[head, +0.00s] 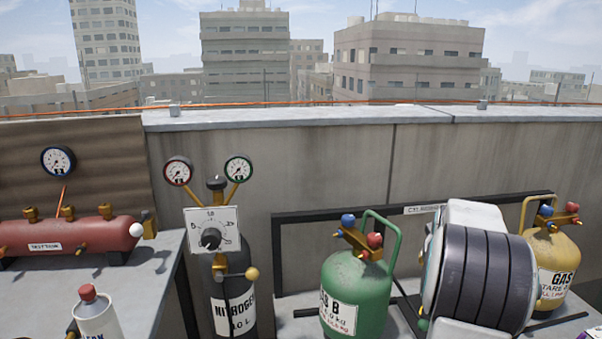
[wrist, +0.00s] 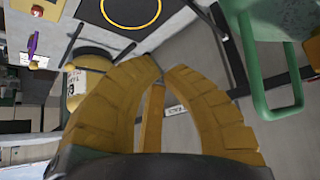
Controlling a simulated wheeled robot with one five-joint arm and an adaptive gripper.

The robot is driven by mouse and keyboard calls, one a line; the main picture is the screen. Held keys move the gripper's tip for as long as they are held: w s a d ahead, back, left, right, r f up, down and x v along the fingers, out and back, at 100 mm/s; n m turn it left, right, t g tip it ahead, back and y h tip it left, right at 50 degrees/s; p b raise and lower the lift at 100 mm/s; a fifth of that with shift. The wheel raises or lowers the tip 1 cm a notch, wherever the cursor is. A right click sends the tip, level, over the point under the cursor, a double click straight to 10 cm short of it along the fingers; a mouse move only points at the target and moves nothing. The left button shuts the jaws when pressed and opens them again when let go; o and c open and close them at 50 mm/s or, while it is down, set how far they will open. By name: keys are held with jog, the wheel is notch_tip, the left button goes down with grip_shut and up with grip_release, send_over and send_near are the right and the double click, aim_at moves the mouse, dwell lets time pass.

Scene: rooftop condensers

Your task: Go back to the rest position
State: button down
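My gripper (wrist: 162,72) shows in the wrist view as yellow ribbed fingers that curve in until their tips nearly meet. Nothing is seen held between them. In the head view my white and black ribbed arm is at the right of centre, and the fingers are not visible there. In the wrist view, the green handle (wrist: 254,75) of the green gas cylinder (head: 352,285) is at the right of the fingers, apart from them. A yellow gas cylinder (head: 556,262) is partly hidden behind my arm in the head view.
A black nitrogen cylinder (head: 230,305) with a dial plate (head: 225,232) and two gauges stands left of the green cylinder. A parapet wall (head: 320,165) runs behind. A dark rack frame (head: 290,218) stands before it.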

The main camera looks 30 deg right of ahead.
jog(key=a+r+n+y+p, duration=0.15)
jog(key=a+r+p, duration=0.3)
jog(key=a, duration=0.45)
jog(key=s+a+r+n+y+p, duration=0.1)
jog(key=a+r+n+p, duration=0.15)
jog(key=a+r, duration=0.4)
jog(key=a+r+n+y+p, duration=0.1)
jog(key=a+r+p, duration=0.3)
jog(key=a, duration=0.6)
jog(key=s+a+r+n+y+p, duration=0.1)
jog(key=s+a+r+n+p, duration=0.1)
jog(key=s+a+p, duration=0.2)
jog(key=s+a+r+n+g+y+p, duration=0.1)
jog(key=s+a+r+n+p, duration=0.2)
jog(key=s+a, duration=0.7)
jog(key=a+p, duration=0.1)
jog(key=p, duration=0.1)
jog(key=shift+s+r+p, duration=0.2)
jog(key=shift+s+p, duration=0.05)
jog(key=shift+p, duration=0.05)
jog(key=shift+a, duration=0.1)
